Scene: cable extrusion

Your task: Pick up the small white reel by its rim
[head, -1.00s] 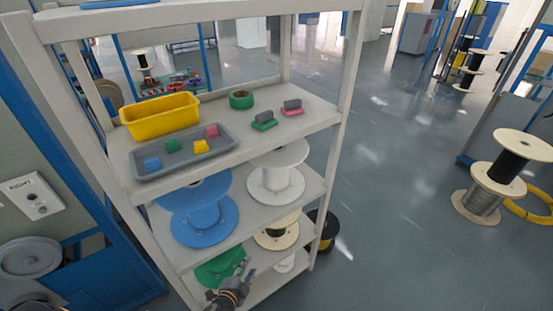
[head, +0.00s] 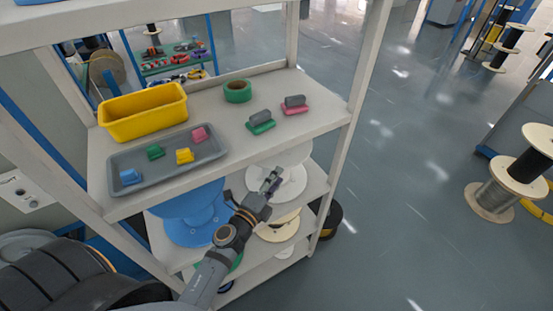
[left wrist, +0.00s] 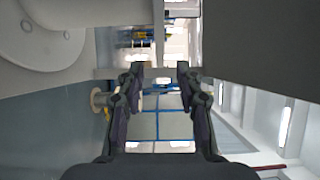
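The small white reel (head: 284,252) shows only in part on the lowest shelf, below the wooden reel, in the head view. A larger white reel (head: 292,186) stands on the shelf below the top board. My left gripper (head: 272,178) is in front of the larger white reel and covers part of it. In the left wrist view my left gripper (left wrist: 159,78) has its two fingers apart with nothing between them. A pale round flange (left wrist: 48,28) is at upper left there, outside the fingers. I cannot tell how close it is. My right gripper is not in view.
The shelf's top board (head: 225,112) carries a yellow bin (head: 143,112), a grey tray (head: 120,180), green tape (head: 237,91) and small blocks. A blue reel (head: 185,210) and a wooden reel (head: 272,234) stand below. A shelf post (head: 345,150) is right of the gripper.

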